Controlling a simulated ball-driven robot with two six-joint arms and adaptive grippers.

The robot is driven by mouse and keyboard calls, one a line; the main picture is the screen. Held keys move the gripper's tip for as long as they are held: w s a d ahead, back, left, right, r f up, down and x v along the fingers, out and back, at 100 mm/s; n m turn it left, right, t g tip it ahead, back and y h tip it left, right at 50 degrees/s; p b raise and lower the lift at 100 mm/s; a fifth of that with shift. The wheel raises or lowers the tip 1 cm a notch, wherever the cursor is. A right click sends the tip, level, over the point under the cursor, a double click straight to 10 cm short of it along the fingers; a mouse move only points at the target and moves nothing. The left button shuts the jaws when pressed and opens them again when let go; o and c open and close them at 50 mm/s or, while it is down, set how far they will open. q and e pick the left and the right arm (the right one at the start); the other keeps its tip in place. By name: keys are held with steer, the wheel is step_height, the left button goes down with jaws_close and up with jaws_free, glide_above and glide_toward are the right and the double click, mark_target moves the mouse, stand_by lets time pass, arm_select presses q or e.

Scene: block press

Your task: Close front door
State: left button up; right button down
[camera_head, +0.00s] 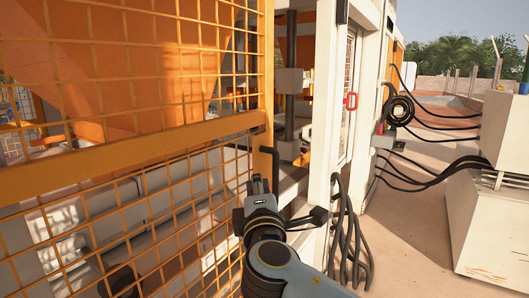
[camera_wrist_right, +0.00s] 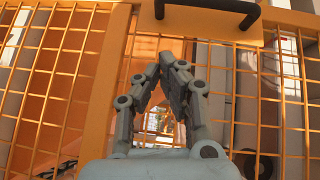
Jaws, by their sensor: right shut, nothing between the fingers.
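The front door (camera_head: 150,143) is a yellow-framed mesh panel filling the left of the head view. A gap shows between its right edge and the white post (camera_head: 322,110), so it appears to stand open. Its black handle (camera_head: 268,162) is near that edge; in the right wrist view the handle (camera_wrist_right: 205,8) crosses the top. My right gripper (camera_head: 258,185) is shut and empty, just below the handle in the head view. In the right wrist view its fingertips (camera_wrist_right: 170,62) point at the mesh below the handle; contact cannot be told. My left gripper is not in view.
Black cables (camera_head: 346,240) hang by the white post, right of my right arm. A red handle (camera_head: 351,101) is on the white frame beyond. A white cabinet (camera_head: 490,225) stands at the right, with open floor (camera_head: 410,235) between.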

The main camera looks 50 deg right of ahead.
steer(key=p, duration=0.4)
glide_toward(263, 150)
steer(key=w, duration=0.4)
steer(key=d, duration=0.1)
steer(key=d+p, duration=0.1)
steer(key=d, duration=0.1)
steer(key=shift+s+d+r, duration=0.25)
steer(key=shift+s+d, duration=0.05)
steer(key=shift+d, duration=0.1)
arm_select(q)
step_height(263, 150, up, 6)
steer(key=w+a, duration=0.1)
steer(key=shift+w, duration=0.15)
arm_select(e)
steer(key=shift+w, duration=0.1)
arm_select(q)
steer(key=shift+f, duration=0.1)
